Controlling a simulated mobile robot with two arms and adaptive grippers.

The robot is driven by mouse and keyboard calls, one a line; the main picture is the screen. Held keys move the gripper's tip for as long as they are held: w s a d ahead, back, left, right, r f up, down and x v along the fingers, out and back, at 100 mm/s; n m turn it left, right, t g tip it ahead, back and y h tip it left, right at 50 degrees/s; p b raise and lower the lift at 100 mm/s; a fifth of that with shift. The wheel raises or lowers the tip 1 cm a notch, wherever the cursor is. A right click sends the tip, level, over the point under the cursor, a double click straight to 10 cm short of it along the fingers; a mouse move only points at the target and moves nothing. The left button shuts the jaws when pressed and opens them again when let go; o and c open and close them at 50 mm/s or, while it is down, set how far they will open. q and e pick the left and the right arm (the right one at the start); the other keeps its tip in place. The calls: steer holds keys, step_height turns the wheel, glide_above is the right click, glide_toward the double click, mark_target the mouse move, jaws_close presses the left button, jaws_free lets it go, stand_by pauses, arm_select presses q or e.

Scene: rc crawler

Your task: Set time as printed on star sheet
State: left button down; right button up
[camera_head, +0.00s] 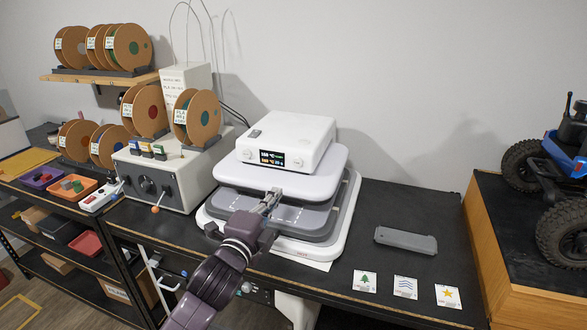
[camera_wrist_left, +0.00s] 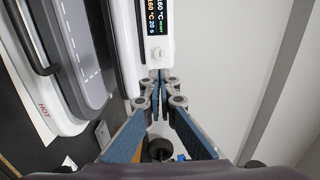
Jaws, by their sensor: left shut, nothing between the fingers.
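The white heat press (camera_head: 290,140) stands on the bench with its control box on top. Its small display (camera_head: 271,158) faces me; in the left wrist view the display (camera_wrist_left: 157,18) shows 160 °C lines and "20 s". A round white knob (camera_wrist_left: 157,54) sits beside the display. My left gripper (camera_head: 272,197) is shut and empty in front of the press. In the wrist view its fingertips (camera_wrist_left: 159,98) point toward the knob; I cannot tell whether they touch it. The star sheet (camera_head: 448,296) lies at the bench's front right; its print is too small to read. My right gripper is not in view.
A tree sheet (camera_head: 365,282) and a wave sheet (camera_head: 405,287) lie beside the star sheet. A grey block (camera_head: 405,240) lies behind them. A grey box with spools (camera_head: 160,180) stands left of the press. A blue crawler (camera_head: 565,170) stands far right.

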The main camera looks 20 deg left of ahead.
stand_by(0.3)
arm_select(q)
steer(key=p, duration=0.5)
glide_toward(297, 163)
steer(key=w, duration=0.6)
steer(key=shift+w+d, duration=0.15)
steer(key=shift+w, duration=0.35)
